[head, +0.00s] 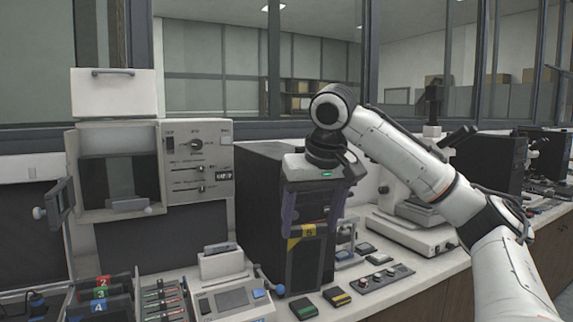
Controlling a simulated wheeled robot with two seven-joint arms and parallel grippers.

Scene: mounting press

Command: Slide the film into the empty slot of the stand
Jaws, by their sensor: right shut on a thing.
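My right gripper (312,212) comes in from the right and points down over the bench. It is shut on the film (308,268), a dark upright panel with a yellow corner label reading 5. The film hangs below the fingers in front of a black cabinet; whether its lower edge touches anything I cannot tell. The stand (72,291) is at the lower left, holding dark films with tabs numbered 2 (104,281), 3 (100,294) and 4 (98,307). The picture's bottom edge cuts the stand off, and I cannot make out its empty slot. My left gripper is not in view.
A press with an open chamber (118,180) stands behind the stand. A grey device (232,297) and a rack with coloured labels (162,297) lie between stand and film. Small boxes (337,297) and a control panel (381,279) lie right of the film. A microscope (415,232) stands farther right.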

